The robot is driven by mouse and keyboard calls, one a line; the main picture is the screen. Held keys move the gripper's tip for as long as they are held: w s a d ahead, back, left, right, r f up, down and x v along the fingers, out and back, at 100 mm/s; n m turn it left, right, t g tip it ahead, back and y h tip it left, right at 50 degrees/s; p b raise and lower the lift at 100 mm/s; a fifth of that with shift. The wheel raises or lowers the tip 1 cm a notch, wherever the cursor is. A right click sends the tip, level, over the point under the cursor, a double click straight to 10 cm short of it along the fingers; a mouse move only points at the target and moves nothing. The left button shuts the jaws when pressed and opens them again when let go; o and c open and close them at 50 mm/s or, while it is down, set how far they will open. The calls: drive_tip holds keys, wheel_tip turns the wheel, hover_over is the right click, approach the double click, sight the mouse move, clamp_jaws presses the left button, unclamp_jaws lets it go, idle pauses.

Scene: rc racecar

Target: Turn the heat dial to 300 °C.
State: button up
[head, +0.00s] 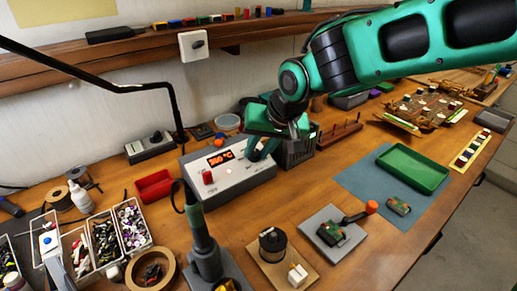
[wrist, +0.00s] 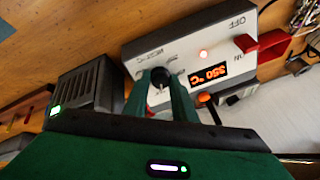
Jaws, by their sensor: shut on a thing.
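The grey-white control box (head: 235,180) stands on the bench in the head view; it also shows in the wrist view (wrist: 188,38). Its orange display (head: 219,158) seems to read 350 °C; it appears upside down in the wrist view (wrist: 209,73). The black heat dial (wrist: 159,76) is at the box's end away from the red switch (wrist: 262,43). My gripper (wrist: 160,88) is shut on the dial, one green finger on each side. In the head view my gripper (head: 258,152) hides most of the dial.
A dark vented box (head: 298,150) stands close beside the control box. A red tray (head: 154,186) lies to its left. A green tray (head: 412,168) lies on a blue mat to the right.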

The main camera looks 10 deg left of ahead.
drive_tip(key=n, duration=0.4)
drive_tip(key=shift+w+d+g, duration=0.1)
drive_tip(key=shift+d+g, duration=0.05)
drive_tip(key=shift+g, duration=0.15)
drive_tip(key=shift+n, duration=1.9)
drive_tip(key=shift+w+d+g, duration=0.1)
drive_tip(key=shift+g, duration=0.2)
drive_tip(key=o, duration=1)
drive_tip(key=shift+o, duration=0.2)
drive_tip(key=shift+n, duration=0.3)
drive_tip(key=v, duration=1)
drive_tip(key=shift+r, duration=0.3)
drive_tip(key=shift+d, duration=0.15)
